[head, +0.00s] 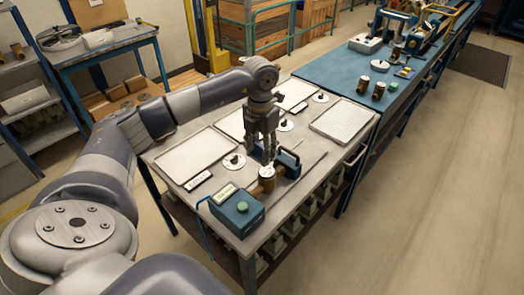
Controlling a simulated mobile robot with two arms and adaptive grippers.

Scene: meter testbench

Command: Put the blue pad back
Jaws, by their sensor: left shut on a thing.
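My left gripper (267,158) points straight down over the near part of the grey bench (315,165). Its fingers are closed together on a thing too small and dark to make out. The fingertips are just above or at a brass meter (267,184) with a pale round face; I cannot tell if they touch. The meter stands in a test rig, between a blue box with a green button (238,209) and a blue end block (288,162). I cannot pick out a separate blue pad for certain. My right gripper is not in view.
Pale flat trays (193,155) and (341,121) lie on the bench, with several round discs carrying dark knobs (234,161). A rod lies right of the rig. A blue-topped bench (345,78) adjoins behind.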

